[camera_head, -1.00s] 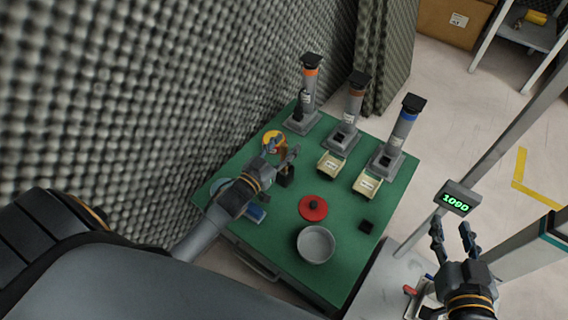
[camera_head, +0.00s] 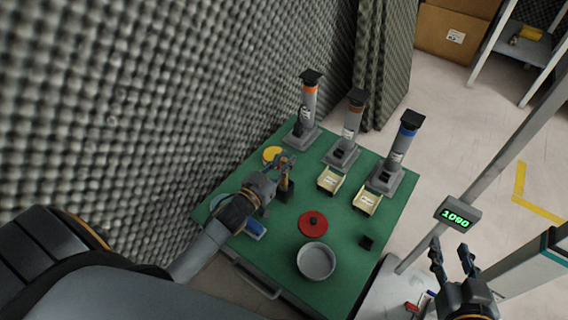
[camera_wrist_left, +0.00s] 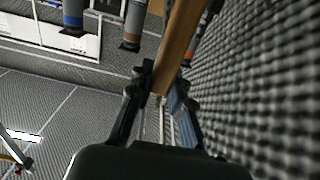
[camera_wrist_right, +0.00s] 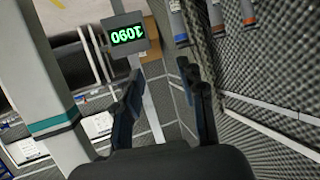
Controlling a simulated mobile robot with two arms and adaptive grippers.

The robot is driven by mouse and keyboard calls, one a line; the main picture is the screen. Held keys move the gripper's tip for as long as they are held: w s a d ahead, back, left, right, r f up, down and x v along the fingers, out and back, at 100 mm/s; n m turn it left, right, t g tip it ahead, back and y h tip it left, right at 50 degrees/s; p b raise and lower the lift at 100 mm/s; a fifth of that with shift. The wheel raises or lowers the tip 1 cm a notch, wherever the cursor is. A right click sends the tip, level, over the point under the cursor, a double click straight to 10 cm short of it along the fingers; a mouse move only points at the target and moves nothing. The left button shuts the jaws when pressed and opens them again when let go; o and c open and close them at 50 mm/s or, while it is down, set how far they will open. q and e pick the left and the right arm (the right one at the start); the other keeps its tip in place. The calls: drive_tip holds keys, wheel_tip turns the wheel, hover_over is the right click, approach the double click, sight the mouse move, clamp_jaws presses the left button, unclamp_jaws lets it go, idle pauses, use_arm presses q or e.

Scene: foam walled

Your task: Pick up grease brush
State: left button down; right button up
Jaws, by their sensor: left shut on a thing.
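The grease brush (camera_head: 286,190) stands upright on the green table, with a brown handle and a dark lower part. In the left wrist view its wooden handle (camera_wrist_left: 178,50) runs between the fingers. My left gripper (camera_head: 281,165) is shut on the handle near its upper part. The fingers hide part of the handle, and I cannot tell whether the dark lower part is bristles or a holder. My right gripper (camera_head: 452,252) is open and empty, off the table's right side; it also shows in the right wrist view (camera_wrist_right: 160,105).
Three grey dispensers (camera_head: 309,105) stand at the table's back, with two cream trays (camera_head: 331,180) before them. A red lid (camera_head: 313,225), a grey bowl (camera_head: 316,262), a yellow container (camera_head: 271,154) and a blue item (camera_head: 254,228) lie near. A foam wall (camera_head: 190,90) rises at left.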

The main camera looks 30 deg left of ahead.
use_arm(q)
wheel_tip(320, 180, up, 5)
drive_tip(key=shift+r+p, duration=0.1)
drive_tip(key=shift+p, duration=1)
wheel_tip(320, 180, up, 4)
drive_tip(key=shift+p, duration=0.75)
drive_tip(key=shift+r, duration=0.1)
use_arm(e)
drive_tip(key=s+d+f+g+h, duration=0.1)
drive_tip(key=s+d+f+g, duration=0.1)
drive_tip(key=s+f+g, duration=0.2)
drive_tip(key=s+d+f+g+h, duration=0.1)
drive_tip(key=s+d+f+g, duration=0.2)
drive_tip(key=s, duration=0.8)
wheel_tip(320, 180, down, 2)
drive_tip(key=g, duration=0.3)
drive_tip(key=shift+d+f+m+h, duration=0.2)
drive_tip(key=shift+f+m+h, duration=0.1)
drive_tip(key=shift+h, duration=0.1)
